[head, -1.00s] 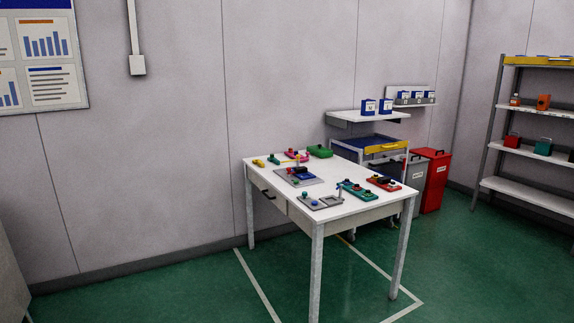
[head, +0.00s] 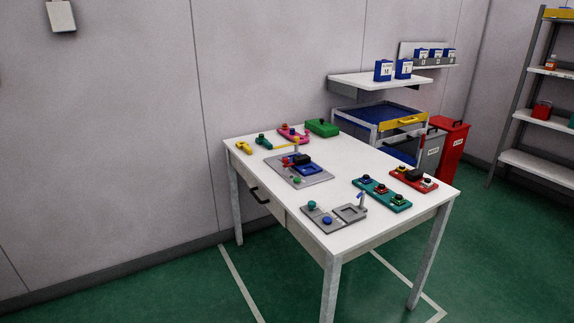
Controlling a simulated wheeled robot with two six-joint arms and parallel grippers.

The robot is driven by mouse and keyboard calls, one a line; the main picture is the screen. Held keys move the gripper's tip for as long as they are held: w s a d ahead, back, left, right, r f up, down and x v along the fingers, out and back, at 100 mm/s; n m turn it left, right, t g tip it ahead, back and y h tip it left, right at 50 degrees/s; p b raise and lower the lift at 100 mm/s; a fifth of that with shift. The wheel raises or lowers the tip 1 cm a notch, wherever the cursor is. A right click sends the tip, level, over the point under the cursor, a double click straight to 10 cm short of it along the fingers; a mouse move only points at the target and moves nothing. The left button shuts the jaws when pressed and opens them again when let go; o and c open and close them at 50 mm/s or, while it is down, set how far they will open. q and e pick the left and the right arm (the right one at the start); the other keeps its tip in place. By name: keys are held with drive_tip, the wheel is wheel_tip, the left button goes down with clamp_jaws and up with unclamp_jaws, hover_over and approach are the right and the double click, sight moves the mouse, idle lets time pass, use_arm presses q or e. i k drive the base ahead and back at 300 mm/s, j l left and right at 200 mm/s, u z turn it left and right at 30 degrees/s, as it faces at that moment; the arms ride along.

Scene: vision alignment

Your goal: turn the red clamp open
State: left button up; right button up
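A grey fixture plate (head: 311,180) lies on the white table (head: 345,150), left of the table's middle. A blue block (head: 304,170) with a dark top sits on the plate. A small red part (head: 287,161) stands at the block's left side and looks like the red clamp; it is too small to tell whether it is open or shut. A yellow bar with an upright yellow post (head: 296,145) is just behind it. Neither of my grippers is in view.
A grey plate with knobs (head: 334,216), a teal plate (head: 381,194), a red plate (head: 413,180), a pink plate (head: 293,134) and a green box (head: 322,128) share the table. A blue-trayed cart (head: 378,120) and red bin (head: 450,145) stand behind. Green floor is free in front.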

sight(285, 160)
drive_tip(key=i+j+z, duration=0.15)
drive_tip(key=i, duration=0.3)
drive_tip(key=i+j+z, duration=0.1)
drive_tip(key=i, duration=0.4)
